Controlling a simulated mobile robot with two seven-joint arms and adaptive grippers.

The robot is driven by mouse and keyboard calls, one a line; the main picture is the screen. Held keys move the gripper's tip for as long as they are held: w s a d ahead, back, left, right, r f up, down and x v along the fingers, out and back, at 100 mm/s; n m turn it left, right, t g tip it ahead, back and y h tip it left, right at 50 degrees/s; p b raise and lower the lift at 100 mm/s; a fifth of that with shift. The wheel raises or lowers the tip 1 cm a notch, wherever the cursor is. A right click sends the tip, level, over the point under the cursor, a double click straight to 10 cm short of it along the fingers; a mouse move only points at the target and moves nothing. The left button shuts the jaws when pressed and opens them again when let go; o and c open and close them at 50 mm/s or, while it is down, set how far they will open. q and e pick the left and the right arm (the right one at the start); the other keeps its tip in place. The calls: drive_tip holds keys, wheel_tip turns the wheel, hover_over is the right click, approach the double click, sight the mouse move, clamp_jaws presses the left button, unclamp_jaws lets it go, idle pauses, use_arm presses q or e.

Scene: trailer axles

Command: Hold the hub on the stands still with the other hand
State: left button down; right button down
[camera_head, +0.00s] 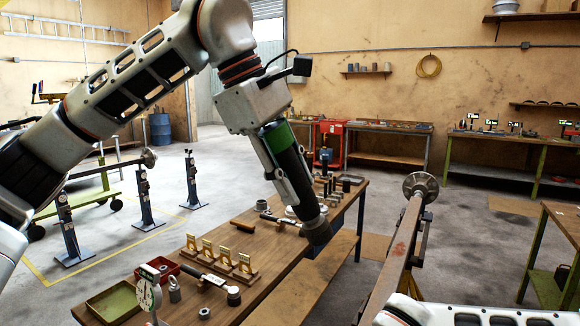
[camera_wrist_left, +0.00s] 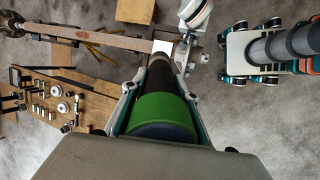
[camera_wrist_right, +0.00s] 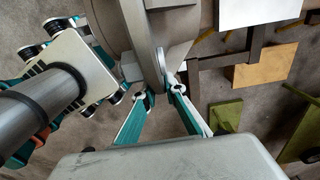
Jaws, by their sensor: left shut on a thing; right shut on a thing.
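My left gripper (camera_head: 291,190) is shut on a dark cylindrical tool (camera_head: 315,230) with a green band. The tool tilts downward above the bench's right side. The left wrist view shows the green band (camera_wrist_left: 160,115) between the fingers. My right gripper (camera_wrist_right: 158,92) is shut at the lower edge of a big grey round part (camera_wrist_right: 150,35), which looks like a hub. The axle beam (camera_head: 398,250) runs toward me from a round flanged hub (camera_head: 421,185) at its far end. In the head view, its near end is hidden by my right arm.
The wooden bench (camera_head: 262,283) bears brass-coloured blocks, a dial gauge (camera_head: 149,287), a green tray (camera_head: 115,302) and small round parts. Blue-footed stands (camera_head: 72,240) are at left. A green-legged table (camera_head: 563,220) is at right. Open floor lies beyond the axle.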

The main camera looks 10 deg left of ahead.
use_arm(q)
drive_tip(key=w+a+f+n+t+h, duration=0.1)
drive_tip(key=a+f+n+t+h, duration=0.15)
drive_tip(key=f, duration=0.85)
drive_tip(key=w+a+f+n+t+h, duration=0.1)
drive_tip(key=w+a+f+t, duration=0.15)
drive_tip(key=f, duration=0.85)
drive_tip(key=s+a+f+n+t+y, duration=0.2)
drive_tip(key=s+a+f, duration=0.1)
drive_tip(key=a+f, duration=0.3)
drive_tip(key=s+a+f+n+t+y, duration=0.1)
drive_tip(key=s+a+f+n+t, duration=0.2)
drive_tip(key=f, duration=0.5)
drive_tip(key=s+a+f+n+t+y, duration=0.1)
drive_tip(key=s+a+f+t+y, duration=0.1)
drive_tip(key=s+a+f, duration=0.4)
drive_tip(key=s+d+f+t+h, duration=0.2)
drive_tip(key=s+d+f, duration=0.5)
drive_tip(key=s+d, duration=0.4)
drive_tip(key=s+d+r, duration=0.5)
drive_tip(key=d+r, duration=0.1)
drive_tip(key=d, duration=0.1)
drive_tip(key=shift+s+d+m+t, duration=0.15)
drive_tip(key=shift+s+m+t, duration=0.05)
drive_tip(key=shift+m+t, duration=0.15)
